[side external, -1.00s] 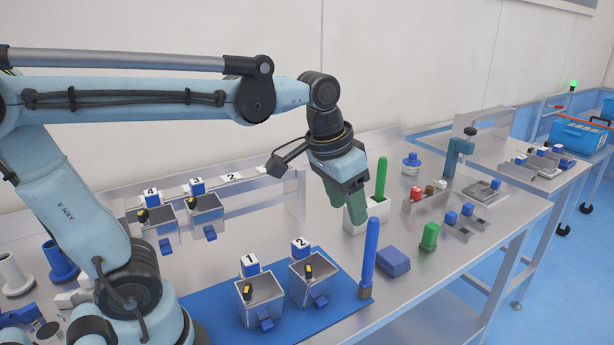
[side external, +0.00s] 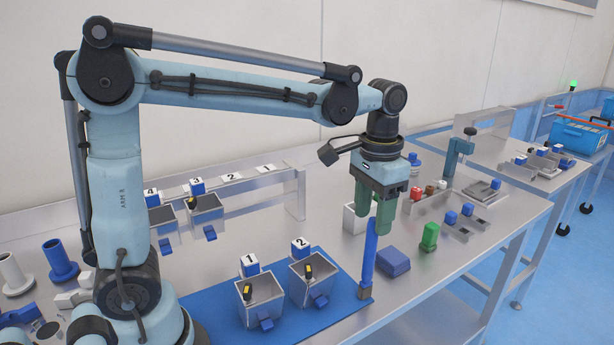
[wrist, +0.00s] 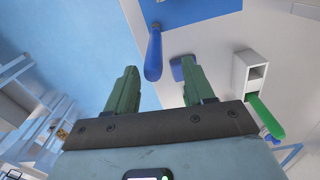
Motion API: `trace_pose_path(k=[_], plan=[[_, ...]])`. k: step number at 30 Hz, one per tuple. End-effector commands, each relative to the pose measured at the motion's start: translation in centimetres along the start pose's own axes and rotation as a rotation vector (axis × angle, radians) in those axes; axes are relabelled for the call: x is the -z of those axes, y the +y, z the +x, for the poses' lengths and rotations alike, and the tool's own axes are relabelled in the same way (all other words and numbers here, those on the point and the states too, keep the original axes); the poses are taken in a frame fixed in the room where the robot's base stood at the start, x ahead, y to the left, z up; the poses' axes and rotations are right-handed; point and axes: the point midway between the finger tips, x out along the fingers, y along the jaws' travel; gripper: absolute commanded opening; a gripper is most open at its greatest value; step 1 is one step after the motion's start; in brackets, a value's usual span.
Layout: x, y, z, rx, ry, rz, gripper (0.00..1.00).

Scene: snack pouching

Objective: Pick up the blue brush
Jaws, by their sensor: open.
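The blue brush (side external: 368,258) stands upright near the front edge of the table, its long blue handle up and its brownish head at the bottom. In the wrist view the blue brush (wrist: 154,55) shows end-on between and beyond my fingertips. My gripper (side external: 374,212) points down with its green fingers apart and empty. Its fingers are around or just above the top of the handle; I cannot tell whether they touch it. In the wrist view my gripper (wrist: 158,72) has a clear gap between its fingers.
A white holder (wrist: 248,68) with a green brush (wrist: 266,115) is close by; the fingers partly hide it in the side view. A blue block (side external: 394,263) and a green brush-like piece (side external: 429,237) are to the right. A blue mat (side external: 215,320) with metal bins lies left.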

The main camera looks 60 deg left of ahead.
Motion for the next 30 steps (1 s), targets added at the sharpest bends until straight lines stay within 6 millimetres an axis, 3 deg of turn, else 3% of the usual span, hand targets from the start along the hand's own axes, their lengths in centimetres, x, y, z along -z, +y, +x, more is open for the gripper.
trace_pose_path(k=[8,19,30], plan=[[0.0,0.1,1.6,0.0,0.001,0.001,0.53],[-0.1,0.8,5.8,-0.001,0.003,0.0,0.53],[-0.1,0.8,6.4,-0.002,0.003,0.001,0.51]])
